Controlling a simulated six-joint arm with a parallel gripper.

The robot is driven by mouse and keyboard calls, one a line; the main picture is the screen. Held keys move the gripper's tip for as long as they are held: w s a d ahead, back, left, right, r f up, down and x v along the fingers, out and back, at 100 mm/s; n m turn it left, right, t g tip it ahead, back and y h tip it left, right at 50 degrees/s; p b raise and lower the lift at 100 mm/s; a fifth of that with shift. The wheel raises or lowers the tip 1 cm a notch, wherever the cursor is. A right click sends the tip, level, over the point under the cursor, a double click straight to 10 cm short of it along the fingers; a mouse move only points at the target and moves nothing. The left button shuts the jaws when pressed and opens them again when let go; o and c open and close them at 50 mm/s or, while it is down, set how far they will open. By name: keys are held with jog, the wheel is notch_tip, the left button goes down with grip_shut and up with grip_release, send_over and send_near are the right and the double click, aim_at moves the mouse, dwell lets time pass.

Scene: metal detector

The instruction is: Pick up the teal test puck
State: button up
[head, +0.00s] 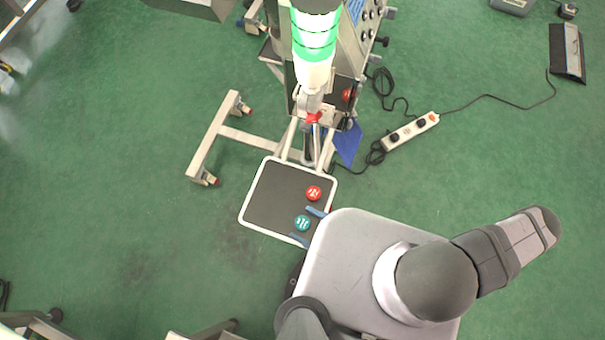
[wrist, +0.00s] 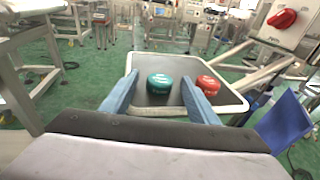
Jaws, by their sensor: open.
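The teal test puck (head: 302,223) lies on the dark surface of a white-rimmed tray (head: 252,228), near the tray's lower right. It also shows in the wrist view (wrist: 160,83), between my two blue fingers and a little beyond their tips. My gripper (head: 304,226) is open, with one finger on either side of the teal puck in the head view. Nothing is held. Whether the fingers touch the puck cannot be told. A red puck (head: 314,193) lies close by on the same tray; in the wrist view it (wrist: 208,85) is just right of the right fingertip.
Metal machine legs and a tower with a green light (head: 314,35) stand behind the tray. A red rotary switch (wrist: 283,18) is at upper right in the wrist view. A power strip (head: 410,130) with cables lies on the floor. The tray's left half is clear.

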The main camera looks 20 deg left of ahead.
aim_at(309, 227)
jog(key=shift+c, duration=0.2)
jog(key=c, duration=1.1)
notch_tip(309, 227, up, 10)
jog(key=p, duration=1)
